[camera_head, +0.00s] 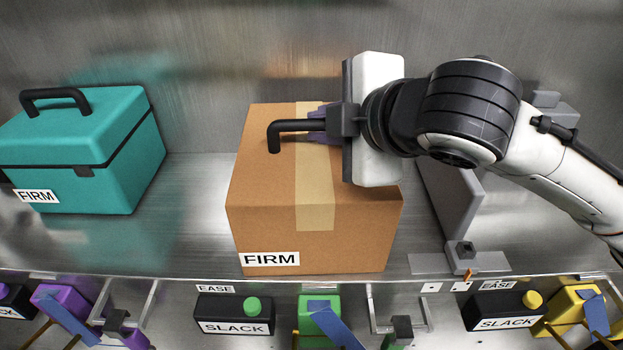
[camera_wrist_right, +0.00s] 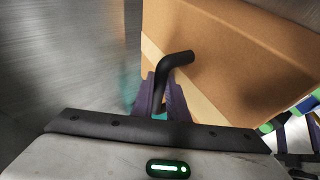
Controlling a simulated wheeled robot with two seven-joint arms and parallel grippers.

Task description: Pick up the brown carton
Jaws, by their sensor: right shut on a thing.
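The brown carton (camera_head: 270,190) has a tan tape strip, a black bent handle (camera_head: 290,127) on top and a white FIRM label. It appears upright on the metal shelf near its front edge; I see no clear gap beneath it. My right gripper (camera_head: 319,115) comes in from the right above the carton, its purple fingers shut on the handle. In the right wrist view the fingers (camera_wrist_right: 166,95) lie on both sides of the black handle (camera_wrist_right: 173,66), with the carton (camera_wrist_right: 235,60) beyond. My palm and wrist hide the handle's right part. My left gripper is out of view.
A teal toolbox (camera_head: 80,155) with a FIRM label stands at the left, apart from the carton. A grey panel (camera_head: 452,200) stands just right of the carton. The shelf's front edge (camera_head: 200,276) runs below, with several labelled switches and coloured parts. The shelf between toolbox and carton is clear.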

